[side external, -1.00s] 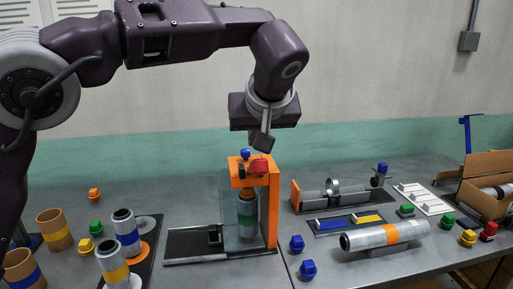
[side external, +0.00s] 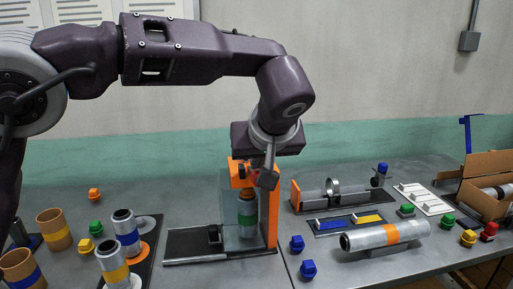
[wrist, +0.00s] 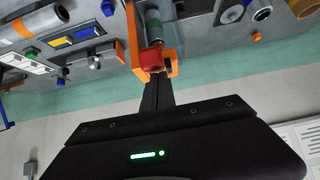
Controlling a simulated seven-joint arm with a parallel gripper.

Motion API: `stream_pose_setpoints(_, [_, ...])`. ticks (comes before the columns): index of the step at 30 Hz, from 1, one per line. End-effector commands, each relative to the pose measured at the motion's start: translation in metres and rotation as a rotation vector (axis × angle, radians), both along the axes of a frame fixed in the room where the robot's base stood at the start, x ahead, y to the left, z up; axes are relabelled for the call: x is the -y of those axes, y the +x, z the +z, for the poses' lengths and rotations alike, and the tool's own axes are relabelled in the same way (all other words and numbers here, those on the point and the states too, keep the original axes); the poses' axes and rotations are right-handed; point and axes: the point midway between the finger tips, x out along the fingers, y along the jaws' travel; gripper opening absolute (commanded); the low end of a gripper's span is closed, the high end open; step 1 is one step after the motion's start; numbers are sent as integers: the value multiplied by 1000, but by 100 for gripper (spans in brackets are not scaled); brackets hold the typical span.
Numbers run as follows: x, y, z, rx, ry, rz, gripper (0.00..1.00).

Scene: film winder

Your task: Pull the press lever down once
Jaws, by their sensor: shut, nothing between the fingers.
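The press (side external: 271,215) is an orange upright frame on a black base, with a clear panel at its left. A metal roll with a green band (side external: 247,210) stands upright inside it. The red lever end (wrist: 152,60) is at the press head, just beyond my fingertips in the wrist view. In the side view it is mostly hidden behind my fingers. My gripper (side external: 267,180) is shut and empty, pointing down at the press head. Its fingers also show in the wrist view (wrist: 156,95). I cannot tell whether they touch the lever.
A long roll with an orange band (side external: 391,235) lies at right. Blue caps (side external: 297,243) sit in front of the press. Several banded rolls (side external: 113,262) stand at left. A fixture with a ring (side external: 333,187) and an open cardboard box (side external: 487,192) are farther right.

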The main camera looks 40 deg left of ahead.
Motion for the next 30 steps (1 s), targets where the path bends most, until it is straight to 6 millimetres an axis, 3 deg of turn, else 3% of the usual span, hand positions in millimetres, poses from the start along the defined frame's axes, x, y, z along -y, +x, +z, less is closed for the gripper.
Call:
stream_pose_setpoints(21, [21, -22, -92, -10, 0, 0, 0])
stream_pose_setpoints(30, [22, -21, -113, -9, -2, -5, 0])
